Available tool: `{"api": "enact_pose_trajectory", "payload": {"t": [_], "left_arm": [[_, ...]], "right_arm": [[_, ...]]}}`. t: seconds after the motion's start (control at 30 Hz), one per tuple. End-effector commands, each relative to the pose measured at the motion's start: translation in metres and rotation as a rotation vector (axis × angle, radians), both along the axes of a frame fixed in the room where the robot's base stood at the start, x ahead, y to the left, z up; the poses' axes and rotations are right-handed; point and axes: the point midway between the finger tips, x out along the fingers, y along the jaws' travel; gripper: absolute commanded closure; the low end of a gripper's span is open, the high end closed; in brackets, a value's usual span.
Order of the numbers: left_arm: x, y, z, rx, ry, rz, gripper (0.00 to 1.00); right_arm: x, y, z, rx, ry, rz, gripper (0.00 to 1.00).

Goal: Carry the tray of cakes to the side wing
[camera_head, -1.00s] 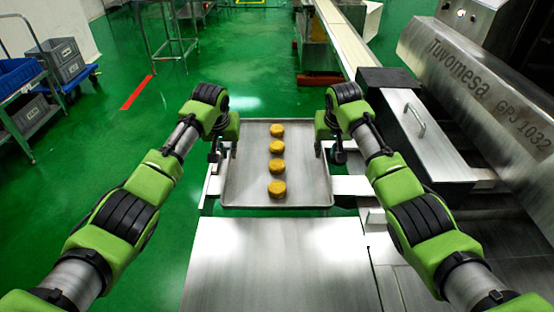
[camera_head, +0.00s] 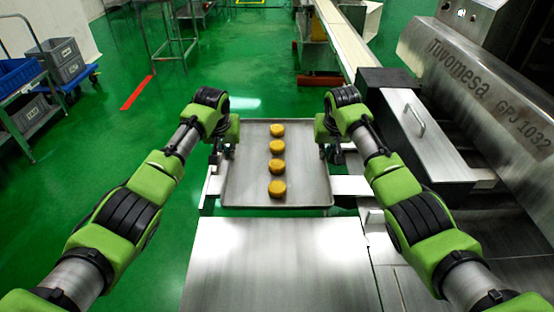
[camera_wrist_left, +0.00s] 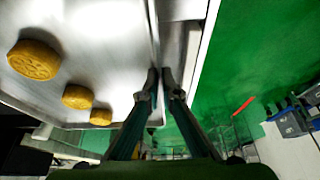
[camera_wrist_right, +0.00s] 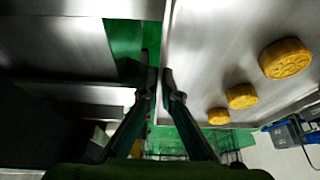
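The shallow metal tray (camera_head: 308,185) lies level in the head view, with a row of several round yellow cakes (camera_head: 277,165) along its middle. My left gripper (camera_head: 222,152) is at the tray's left rim, and my right gripper (camera_head: 332,154) is at its right rim. In the left wrist view the two fingers (camera_wrist_left: 160,80) are close together with the rim between them. In the right wrist view the fingers (camera_wrist_right: 160,78) likewise close around the opposite rim. The fingertips' exact contact is partly hidden. Which surface is the side wing is not marked.
A bare flat steel surface (camera_head: 280,265) lies just in front of the tray. The steel machine (camera_head: 485,85) with a handled cover (camera_head: 425,140) stands on the right. A conveyor (camera_head: 345,40) runs behind. Green floor is clear on the left, before a cart with crates (camera_head: 25,80).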

Motion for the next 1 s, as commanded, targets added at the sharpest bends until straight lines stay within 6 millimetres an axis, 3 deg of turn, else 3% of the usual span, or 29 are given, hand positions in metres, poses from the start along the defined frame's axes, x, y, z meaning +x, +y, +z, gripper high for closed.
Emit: {"api": "enact_pose_trajectory", "payload": {"t": [0.27,0.8,1.0], "left_arm": [[0.001,0.0,0.012,0.0,-0.002,0.0,1.0],[0.001,0.0,0.065,0.0,-0.002,0.0,1.0],[0.001,0.0,0.072,0.0,-0.002,0.0,1.0]], "right_arm": [[0.001,0.0,0.012,0.0,-0.003,0.0,1.0],[0.001,0.0,0.065,0.0,-0.002,0.0,1.0],[0.001,0.0,0.072,0.0,-0.002,0.0,1.0]]}}
